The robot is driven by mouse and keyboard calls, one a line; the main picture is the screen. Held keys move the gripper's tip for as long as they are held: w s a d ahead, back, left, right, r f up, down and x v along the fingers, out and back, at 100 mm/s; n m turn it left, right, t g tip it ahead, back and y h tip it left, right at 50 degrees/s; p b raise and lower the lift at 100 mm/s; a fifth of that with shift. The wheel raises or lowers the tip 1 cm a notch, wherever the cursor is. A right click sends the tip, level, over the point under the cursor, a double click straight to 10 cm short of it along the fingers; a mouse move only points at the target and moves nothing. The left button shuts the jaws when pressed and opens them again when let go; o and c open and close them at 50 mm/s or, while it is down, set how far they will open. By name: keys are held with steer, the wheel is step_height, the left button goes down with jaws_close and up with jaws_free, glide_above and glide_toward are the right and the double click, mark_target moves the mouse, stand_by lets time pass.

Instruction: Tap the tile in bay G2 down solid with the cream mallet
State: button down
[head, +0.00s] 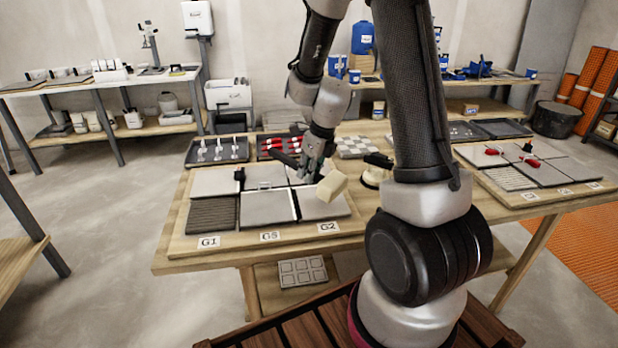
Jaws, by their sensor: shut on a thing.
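My gripper (309,172) is shut on the handle of the cream mallet (331,187). The dark handle sticks out to the left of the jaws, and the cream block head is to their lower right. The grey tile in bay G2 (322,209) lies at the front right of the board, behind the label G2 (328,227). The mallet head is over the back part of this tile and hides some of it. I cannot tell whether head and tile touch.
Other grey tiles (266,207) and a ribbed bed at label G1 (209,242) share the board. A small black piece (239,175) stands among the tiles. Behind are trays with white (218,150) and red pieces. A cream object (376,172) stands to the right.

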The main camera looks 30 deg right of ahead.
steer(key=shift+r, duration=0.85)
step_height(320, 180, down, 5)
steer(key=shift+f, duration=0.1)
steer(key=shift+r, duration=2.7)
